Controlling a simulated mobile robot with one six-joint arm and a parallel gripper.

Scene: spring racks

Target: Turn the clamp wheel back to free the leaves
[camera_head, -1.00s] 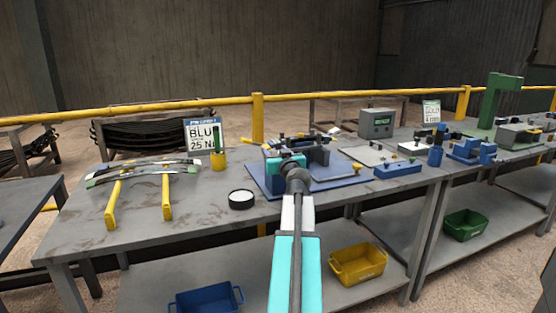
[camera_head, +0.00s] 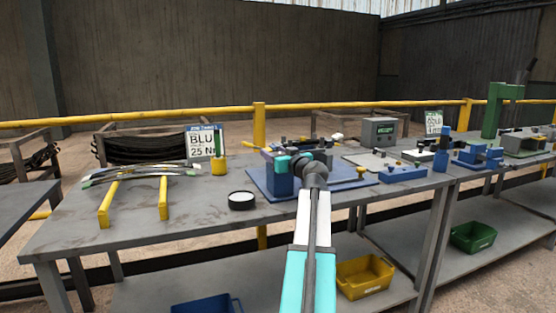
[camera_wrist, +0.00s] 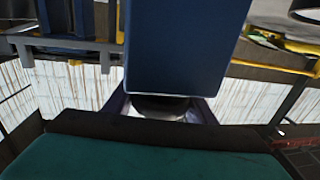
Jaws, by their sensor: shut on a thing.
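The blue clamp fixture (camera_head: 282,184) stands on a blue base plate (camera_head: 262,181) on the bench. My gripper (camera_head: 284,162) is at the top of the fixture, with my wrist on its right side. In the wrist view a large blue block (camera_wrist: 185,50) fills the middle, with a dark round part (camera_wrist: 160,104) just below it. My gripper is shut on a part there, which I take to be the clamp wheel; its outline is mostly hidden. Any leaves inside the clamp are hidden. Curved grey leaves (camera_head: 140,172) rest across two yellow stands at the left.
A black round dish (camera_head: 241,200) sits left of the base plate. A grey box (camera_head: 379,132) and blue fixtures (camera_head: 402,174) lie right. The bench front between stands and dish is clear.

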